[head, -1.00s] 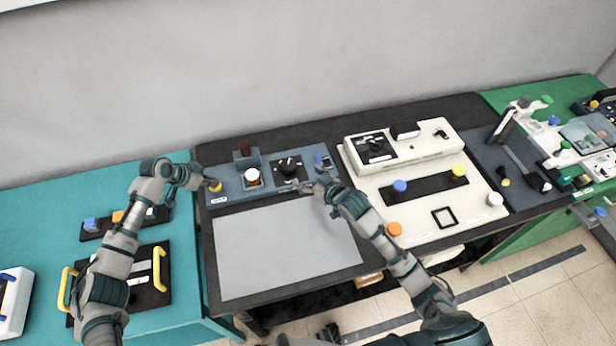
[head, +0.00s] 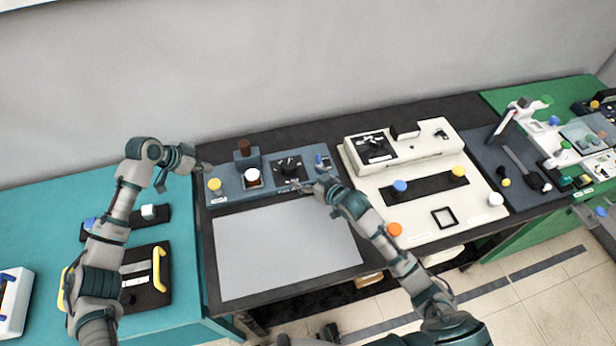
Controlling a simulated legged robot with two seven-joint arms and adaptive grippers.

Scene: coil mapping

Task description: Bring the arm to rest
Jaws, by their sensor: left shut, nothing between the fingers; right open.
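My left gripper (head: 205,166) is shut and empty. It is in the air near the left end of the blue-grey panel (head: 232,191), up and to the left of the yellow knob (head: 215,184), and apart from it. My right gripper (head: 313,187) is open at the right end of the same panel, by a small blue part (head: 319,160); whether it touches the panel I cannot tell. The panel also bears a brown-topped post (head: 244,148), a white round part (head: 253,178) and a black dial (head: 289,167).
A grey mat (head: 285,250) lies bare in front of the panel. A white console (head: 430,205) with coloured knobs stands right. On the teal table (head: 35,215) at left are a black board with yellow handles (head: 158,268) and a rack with small blocks (head: 148,212).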

